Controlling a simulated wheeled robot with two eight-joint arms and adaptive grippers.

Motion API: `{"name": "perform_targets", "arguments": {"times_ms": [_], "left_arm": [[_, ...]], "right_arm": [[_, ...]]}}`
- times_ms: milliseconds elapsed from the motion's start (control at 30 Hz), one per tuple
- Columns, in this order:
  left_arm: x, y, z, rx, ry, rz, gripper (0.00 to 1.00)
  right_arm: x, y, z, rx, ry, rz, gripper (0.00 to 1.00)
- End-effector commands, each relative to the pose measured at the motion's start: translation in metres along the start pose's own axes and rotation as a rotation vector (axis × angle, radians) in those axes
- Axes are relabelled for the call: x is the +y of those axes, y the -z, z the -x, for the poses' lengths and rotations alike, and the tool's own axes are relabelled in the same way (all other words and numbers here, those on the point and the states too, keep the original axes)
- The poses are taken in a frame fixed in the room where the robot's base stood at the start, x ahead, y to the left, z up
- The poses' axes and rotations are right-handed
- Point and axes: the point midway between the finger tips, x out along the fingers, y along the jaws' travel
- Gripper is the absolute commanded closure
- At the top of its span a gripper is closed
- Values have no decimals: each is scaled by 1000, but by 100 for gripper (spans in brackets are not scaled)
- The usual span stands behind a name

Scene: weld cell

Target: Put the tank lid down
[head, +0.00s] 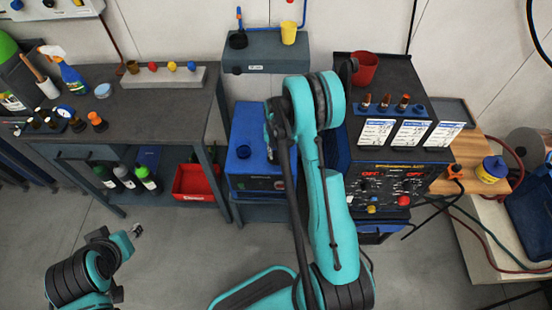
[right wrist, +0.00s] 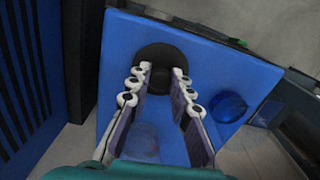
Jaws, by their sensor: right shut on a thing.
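The blue tank (head: 254,168) stands between the workbench and the dark welding unit. My right gripper (right wrist: 158,82) points down over its blue top (right wrist: 115,62) in the right wrist view. Its fingers are shut on a small black knob of what looks like the round black tank lid (right wrist: 168,55). I cannot tell whether the lid touches the tank top. In the head view my right gripper (head: 271,128) is mostly hidden by my own arm. My left gripper (head: 134,230) is at the lower left over the floor, too small to read.
A round blue cap (right wrist: 229,107) sits on the tank top beside my right fingers. A grey shelf (head: 265,54) with a yellow cup (head: 289,32) is behind the tank. The welding unit (head: 388,185) stands close on the right, the workbench (head: 120,135) on the left.

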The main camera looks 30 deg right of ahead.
Motion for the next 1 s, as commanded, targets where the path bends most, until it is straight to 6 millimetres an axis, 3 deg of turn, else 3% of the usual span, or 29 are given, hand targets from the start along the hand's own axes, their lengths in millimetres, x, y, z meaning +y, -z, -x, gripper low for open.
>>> {"name": "perform_targets", "arguments": {"times_ms": [167,567,600,633,1000], "left_arm": [[0,-8,-12,0,0,0,60],[0,-10,-15,0,0,0,60],[0,-10,-14,0,0,0,60],[0,-10,-13,0,0,0,60],[0,-8,-11,0,0,0,60]], "right_arm": [[0,0,-29,0,0,0,100],[0,0,-33,0,0,0,100],[0,0,-32,0,0,0,69],[0,0,-32,0,0,0,61],[0,0,-29,0,0,1,59]]}}
